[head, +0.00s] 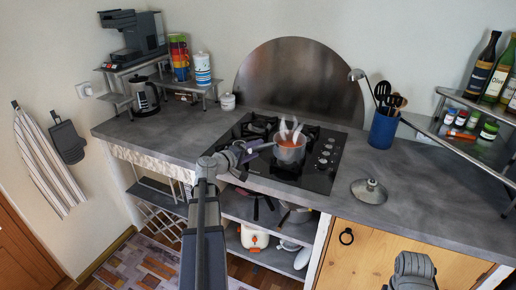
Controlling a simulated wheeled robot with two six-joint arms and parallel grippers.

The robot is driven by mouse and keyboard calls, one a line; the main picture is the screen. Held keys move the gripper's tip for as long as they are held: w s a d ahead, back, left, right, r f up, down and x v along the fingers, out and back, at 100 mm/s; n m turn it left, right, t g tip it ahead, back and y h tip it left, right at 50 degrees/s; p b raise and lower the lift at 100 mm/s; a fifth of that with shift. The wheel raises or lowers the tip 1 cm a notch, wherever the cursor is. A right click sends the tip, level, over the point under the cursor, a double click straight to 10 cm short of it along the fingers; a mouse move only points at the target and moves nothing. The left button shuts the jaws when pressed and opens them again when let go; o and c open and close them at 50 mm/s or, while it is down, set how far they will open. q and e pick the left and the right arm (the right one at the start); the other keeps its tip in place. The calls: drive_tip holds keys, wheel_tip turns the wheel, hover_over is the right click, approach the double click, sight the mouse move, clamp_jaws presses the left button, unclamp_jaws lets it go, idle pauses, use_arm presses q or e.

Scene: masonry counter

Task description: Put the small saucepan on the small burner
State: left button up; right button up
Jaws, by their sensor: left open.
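The small saucepan (290,152) is a grey metal pot with reddish contents and steam above it. It stands upright on the right part of the black gas hob (318,182), with its handle pointing left. The burner under it is hidden by the pot. My left gripper (247,151) is open at the handle, left of the pot; whether it touches the handle is too small to tell. Other burners (262,123) show at the back left of the hob. Only a part of my right arm shows at the bottom right; its gripper is not seen.
A lid (369,191) lies on the counter (420,200) right of the hob. A blue utensil pot (383,130) stands behind it. A spice rack (470,140) with bottles is at the right. A coffee pot (144,95) and mugs (179,57) are at the left. Shelves with pans are below.

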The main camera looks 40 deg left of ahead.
sight(249, 152)
use_arm(q)
drive_tip(key=s, duration=0.2)
drive_tip(key=s+r+p, duration=0.1)
drive_tip(key=s, duration=0.2)
drive_tip(key=shift+s+a+r, duration=0.1)
drive_tip(key=shift+s, duration=0.2)
drive_tip(key=w+d+f+m+g+h, duration=0.1)
drive_tip(key=d+f+m+g+h, duration=0.35)
drive_tip(key=d, duration=1.05)
drive_tip(key=w+d+f+m+g+h, duration=0.1)
drive_tip(key=d+f+m+g, duration=0.5)
drive_tip(key=d, duration=1)
drive_tip(key=s+d+f+m+g+y, duration=0.2)
drive_tip(key=s+d+f+m+y, duration=0.1)
drive_tip(key=s+d, duration=0.4)
drive_tip(key=s+d+f+m+g+y, duration=0.3)
drive_tip(key=s+d+f+m+y, duration=0.1)
drive_tip(key=s+d, duration=0.4)
drive_tip(key=shift+d+m+g+y, duration=0.35)
drive_tip(key=shift+d+m, duration=0.2)
